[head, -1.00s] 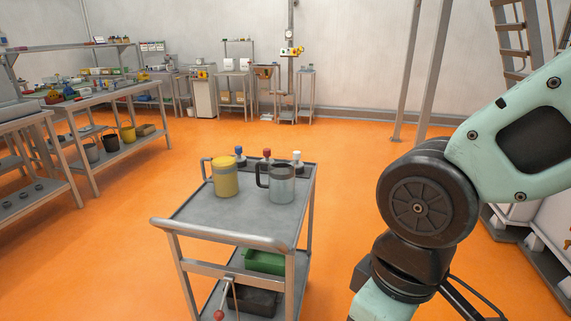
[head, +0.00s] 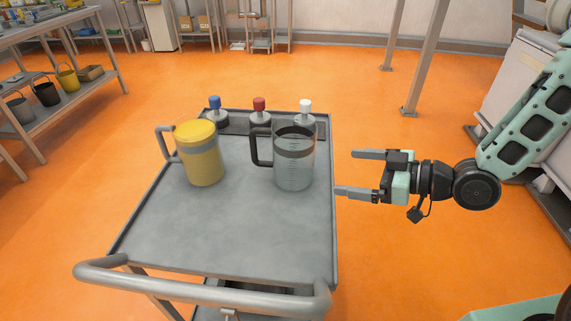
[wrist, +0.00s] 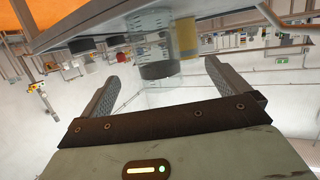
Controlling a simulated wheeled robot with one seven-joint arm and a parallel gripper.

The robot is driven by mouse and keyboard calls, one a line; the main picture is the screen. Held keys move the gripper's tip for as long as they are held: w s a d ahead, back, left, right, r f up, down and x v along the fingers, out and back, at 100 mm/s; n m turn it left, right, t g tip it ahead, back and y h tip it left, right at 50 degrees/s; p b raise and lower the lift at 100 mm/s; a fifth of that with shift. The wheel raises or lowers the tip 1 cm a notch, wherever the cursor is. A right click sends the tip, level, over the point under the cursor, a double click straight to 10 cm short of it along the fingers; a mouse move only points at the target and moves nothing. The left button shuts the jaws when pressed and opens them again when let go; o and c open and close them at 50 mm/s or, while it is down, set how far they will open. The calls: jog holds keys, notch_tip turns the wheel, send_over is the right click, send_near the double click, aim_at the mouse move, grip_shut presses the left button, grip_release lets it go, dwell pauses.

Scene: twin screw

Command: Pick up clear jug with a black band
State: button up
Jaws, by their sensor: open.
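The clear jug with a black band (head: 294,165) stands upright on the cart top, with its black handle on its left side. My gripper (head: 346,173) is open and empty, just right of the jug, its fingers pointing left toward it. A gap shows between the fingertips and the jug. In the wrist view, the jug (wrist: 152,45) appears upside down beyond the open fingers (wrist: 160,78). A yellow jug with a grey band (head: 200,158) stands to the left of the clear jug on the same cart.
The grey cart top (head: 215,235) is clear in front of the jugs. Blue (head: 215,108), red (head: 260,110) and white-capped (head: 305,108) items stand along its back edge. A push handle (head: 200,292) runs along the near edge. Shelving (head: 50,70) stands at far left.

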aim_at(314, 146)
jog(key=w+a+b, duration=0.1)
jog(key=w+a, duration=0.1)
jog(key=w+a+r+t+y+b, duration=0.1)
jog(key=w+a, duration=0.1)
jog(key=a, duration=0.1)
jog(key=w+a+r+t+y+b, duration=0.1)
jog(key=w+a, duration=0.1)
jog(key=a, duration=0.1)
jog(key=shift+w+r, duration=0.1)
jog(key=shift+w, duration=0.1)
jog(key=shift+r+p+x, duration=0.15)
jog(key=shift+p+x, duration=0.05)
jog(key=shift+x, duration=1.2)
jog(key=shift+r+p+x, duration=0.15)
jog(key=shift+x, duration=1.2)
jog(key=shift+s, duration=0.1)
jog(key=c, duration=1.2)
jog(key=shift+c, duration=0.2)
